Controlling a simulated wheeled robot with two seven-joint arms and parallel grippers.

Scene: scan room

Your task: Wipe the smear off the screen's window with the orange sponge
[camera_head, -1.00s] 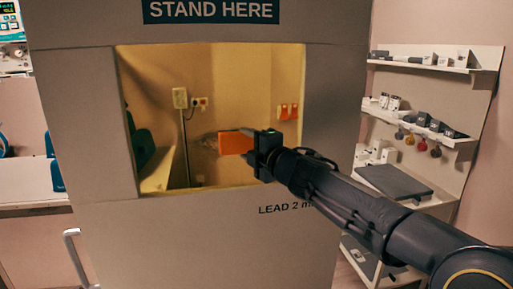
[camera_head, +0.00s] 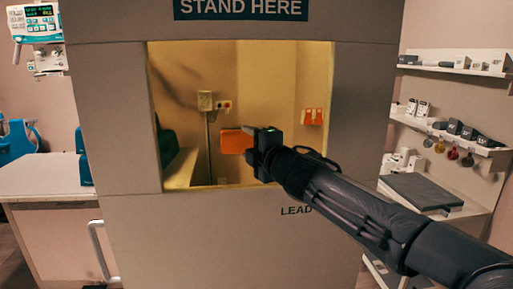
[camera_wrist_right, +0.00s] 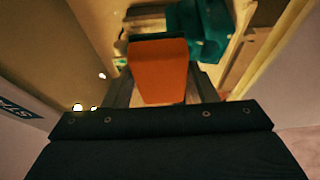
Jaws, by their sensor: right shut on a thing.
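The screen (camera_head: 110,150) is a grey upright panel with a yellow-tinted window (camera_head: 270,85). My right gripper (camera_head: 258,146) is shut on the orange sponge (camera_head: 236,142), which sits in front of the lower middle of the window. I cannot tell whether the sponge touches the pane. In the right wrist view the sponge (camera_wrist_right: 158,70) sticks out from between the two fingers. My left gripper is not in view.
Shelves (camera_head: 455,140) with small items stand at the right, with a dark grey flat case (camera_head: 420,190) on the lower one. A white counter (camera_head: 45,175) is at the left. A metal handle (camera_head: 100,250) is on the screen's left side.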

